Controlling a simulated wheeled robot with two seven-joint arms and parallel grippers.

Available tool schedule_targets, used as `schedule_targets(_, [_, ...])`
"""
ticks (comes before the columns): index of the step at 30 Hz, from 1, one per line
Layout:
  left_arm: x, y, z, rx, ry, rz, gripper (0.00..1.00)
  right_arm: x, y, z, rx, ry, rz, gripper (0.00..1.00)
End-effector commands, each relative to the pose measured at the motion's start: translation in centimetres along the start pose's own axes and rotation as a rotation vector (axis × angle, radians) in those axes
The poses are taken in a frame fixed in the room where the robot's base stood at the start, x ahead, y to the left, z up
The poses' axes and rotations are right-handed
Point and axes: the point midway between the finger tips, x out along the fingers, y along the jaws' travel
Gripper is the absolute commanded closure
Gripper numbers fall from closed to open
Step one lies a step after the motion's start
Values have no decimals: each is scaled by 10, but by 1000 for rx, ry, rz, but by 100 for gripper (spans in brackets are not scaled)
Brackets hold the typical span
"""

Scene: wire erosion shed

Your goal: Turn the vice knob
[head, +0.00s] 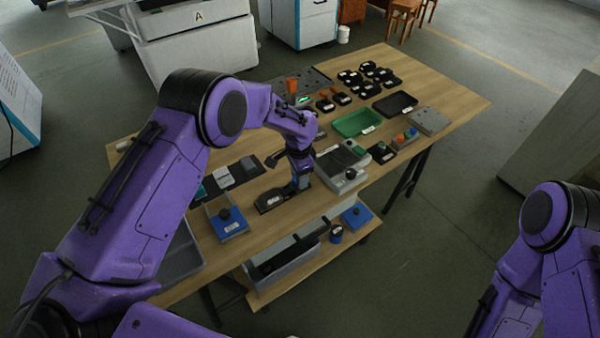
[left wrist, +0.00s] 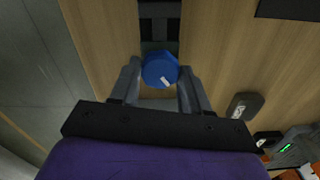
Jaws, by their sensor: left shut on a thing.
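The vice knob (left wrist: 160,70) is blue and faceted, with a small white mark on its face, in the left wrist view. My left gripper (left wrist: 160,88) has one finger on each side of it and is shut on it. Behind the knob, part of the dark vice (left wrist: 160,28) shows. In the head view the low dark vice (head: 268,199) lies near the table's front edge, and my left gripper (head: 300,182) points down at its right end. The knob is mostly hidden there by the gripper. My right arm shows at the right edge, but its gripper is out of frame.
The wooden table (head: 455,92) carries a blue box with a black knob (head: 229,223) left of the vice and a grey device (head: 342,168) to the right. A green tray (head: 358,121) and a black tray (head: 395,103) lie farther back. A lower shelf (head: 318,262) holds a grey bin.

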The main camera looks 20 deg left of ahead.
Motion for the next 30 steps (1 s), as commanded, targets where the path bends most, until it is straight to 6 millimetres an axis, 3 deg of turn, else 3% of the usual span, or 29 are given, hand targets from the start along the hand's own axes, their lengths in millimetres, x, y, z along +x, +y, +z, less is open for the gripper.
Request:
schedule_targets(18, [5,5,5,-578,-19,6,84,-10,1,-4,0,0,0,57])
schedule_targets(30, [6,7,4,-867,-20,5,84,-12,1,-5,0,0,0,57])
